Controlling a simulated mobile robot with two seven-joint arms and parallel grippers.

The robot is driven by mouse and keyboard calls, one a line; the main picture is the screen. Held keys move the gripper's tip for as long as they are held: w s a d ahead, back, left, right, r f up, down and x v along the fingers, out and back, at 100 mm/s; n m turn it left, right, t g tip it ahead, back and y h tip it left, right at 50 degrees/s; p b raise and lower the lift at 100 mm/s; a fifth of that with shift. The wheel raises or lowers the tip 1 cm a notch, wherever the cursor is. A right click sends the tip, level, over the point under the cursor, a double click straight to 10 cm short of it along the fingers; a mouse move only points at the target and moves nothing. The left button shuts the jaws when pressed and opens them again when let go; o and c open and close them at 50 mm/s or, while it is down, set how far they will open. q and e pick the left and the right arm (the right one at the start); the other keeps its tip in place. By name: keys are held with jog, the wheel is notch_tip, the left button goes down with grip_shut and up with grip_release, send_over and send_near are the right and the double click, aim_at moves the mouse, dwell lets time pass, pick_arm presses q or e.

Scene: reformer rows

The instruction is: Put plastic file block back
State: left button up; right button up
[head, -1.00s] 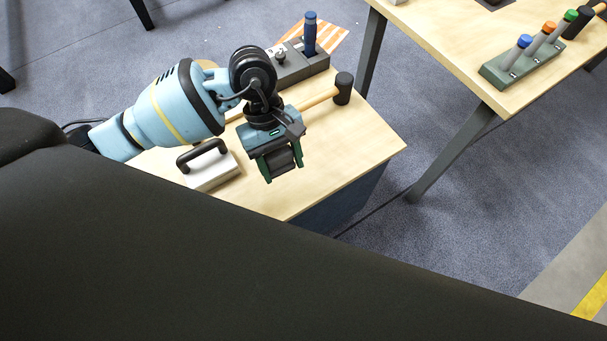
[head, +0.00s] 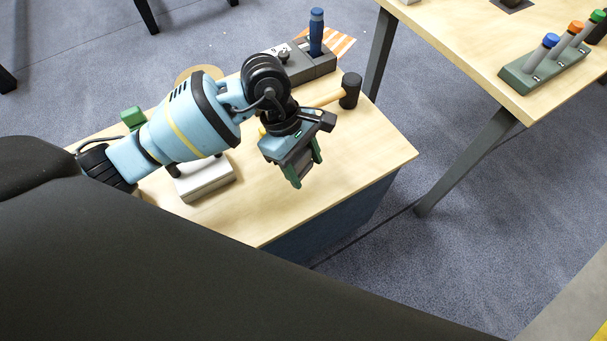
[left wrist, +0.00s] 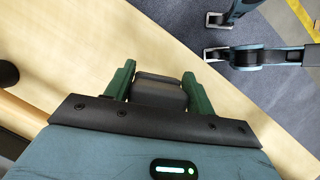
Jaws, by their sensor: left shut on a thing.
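My left gripper (head: 306,167) is shut on a dark grey block, and hangs over the front right part of the light wood table (head: 360,160). In the left wrist view the block (left wrist: 158,90) sits between the two green fingers of the gripper (left wrist: 157,84), with bare wood beyond it. I take this block to be the plastic file block, but no label on it is readable. The block looks clear of the tabletop, though its height is hard to judge. My right gripper is not in view.
A grey holder (head: 295,68) with a blue-handled tool (head: 316,32) stands at the table's back. A black-headed mallet (head: 350,90) lies near it. A pale block (head: 207,180) and a green thing (head: 133,117) are by my arm. Another table (head: 455,40) bears a rack (head: 525,80).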

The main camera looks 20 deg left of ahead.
aim_at(304, 176)
pick_arm(q)
jog(key=shift+f, duration=2.4)
jog(key=shift+f+b, duration=0.2)
jog(key=shift+b, duration=0.15)
jog(key=o, duration=1)
jog(key=shift+r, duration=0.1)
jog(key=shift+r, duration=0.15)
jog(key=p+v, duration=0.1)
jog(key=v, duration=1.1)
